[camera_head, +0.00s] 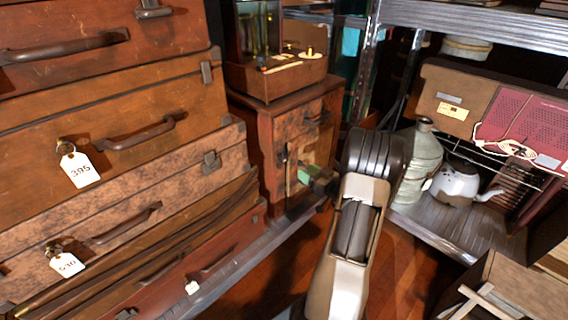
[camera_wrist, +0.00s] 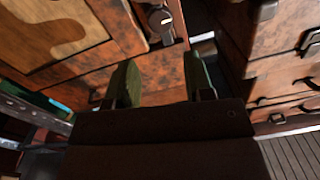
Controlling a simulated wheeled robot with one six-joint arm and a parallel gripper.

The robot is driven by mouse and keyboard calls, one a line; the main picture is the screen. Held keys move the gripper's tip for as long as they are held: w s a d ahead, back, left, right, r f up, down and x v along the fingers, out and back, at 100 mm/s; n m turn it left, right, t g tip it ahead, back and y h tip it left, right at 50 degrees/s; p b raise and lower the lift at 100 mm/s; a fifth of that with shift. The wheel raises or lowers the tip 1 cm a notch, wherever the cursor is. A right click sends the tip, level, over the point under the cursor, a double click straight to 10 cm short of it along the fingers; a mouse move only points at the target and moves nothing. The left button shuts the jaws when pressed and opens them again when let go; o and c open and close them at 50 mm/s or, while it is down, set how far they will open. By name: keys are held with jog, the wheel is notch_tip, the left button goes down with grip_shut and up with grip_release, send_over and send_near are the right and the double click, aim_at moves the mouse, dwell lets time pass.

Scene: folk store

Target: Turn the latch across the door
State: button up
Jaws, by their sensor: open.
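The small wooden cabinet (camera_head: 264,140) stands beyond my arm, with its door (camera_head: 310,150) partly hidden by my gripper. The door also shows at the upper left of the wrist view (camera_wrist: 95,45), with a paler inset panel. A dark latch (camera_wrist: 160,18) with a rounded body and a small pale mark sits near the door's edge at the top of the wrist view. My gripper (camera_wrist: 161,80) is open and empty, its green fingers apart; the latch lies beyond the fingertips, not between them. In the head view my gripper (camera_head: 304,174) is in front of the door's lower part.
Stacked brown suitcases (camera_head: 120,150) with tags rise on the left, close to the cabinet. A wooden box (camera_head: 280,75) sits on top of the cabinet. On the right, a metal shelf (camera_head: 430,215) holds a white kettle (camera_head: 458,185) and a grey-green can (camera_head: 420,160).

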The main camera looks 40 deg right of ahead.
aim_at(286, 159)
jog(key=b+x, duration=0.2)
jog(key=x, duration=0.9)
jog(key=shift+w, duration=0.25)
jog(key=shift+c, duration=0.4)
jog(key=c, duration=0.6)
jog(key=shift+o, duration=0.2)
